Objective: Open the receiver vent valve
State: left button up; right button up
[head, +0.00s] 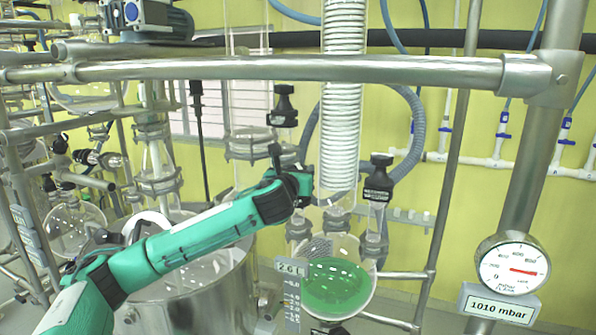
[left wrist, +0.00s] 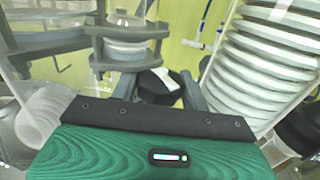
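My left gripper (head: 290,172) is raised in front of the glassware, left of the white coiled condenser. In the left wrist view a black knob with a white mark (left wrist: 160,82) sits between its two dark fingers (left wrist: 160,92). The fingers look spread on either side of it, and contact is not clear. The round glass receiver (head: 335,285) with green liquid hangs below and to the right. A black-capped valve (head: 378,178) stands on its right neck, and another black cap (head: 283,106) shows above the gripper. The gripper hides the part behind it. My right gripper is not in view.
The coiled condenser (head: 340,110) stands close on the right of the gripper. A steel rail (head: 280,69) crosses above the arm. A gauge (head: 512,268) reads 1010 mbar at the lower right. A steel vessel (head: 190,285) lies below the arm.

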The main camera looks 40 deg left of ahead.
pick_arm(q)
jog(key=shift+d+n+g+y, duration=0.1)
jog(key=shift+n+g+y, duration=0.8)
jog(key=shift+y, duration=0.5)
jog(key=shift+d+n+g+y, duration=0.1)
jog(key=shift+n+g+y, duration=0.5)
jog(key=shift+n+y, duration=0.65)
jog(key=shift+o, duration=0.4)
jog(key=shift+s+a+g+y, duration=0.1)
jog(key=shift+a+g+y, duration=0.1)
jog(key=shift+g+y, duration=0.3)
jog(key=shift+o, duration=0.6)
jog(key=shift+s+a+r+n+y, duration=0.2)
jog(key=shift+s+n+y, duration=0.1)
jog(key=shift+n+y, duration=0.15)
jog(key=o, duration=0.6)
jog(key=shift+d, duration=0.1)
jog(key=shift+c, duration=0.2)
jog(key=shift+s+d+f, duration=0.15)
jog(key=shift+d+f, duration=0.05)
jog(key=shift+d, duration=0.3)
jog(key=v, duration=0.6)
jog(key=shift+d, duration=0.4)
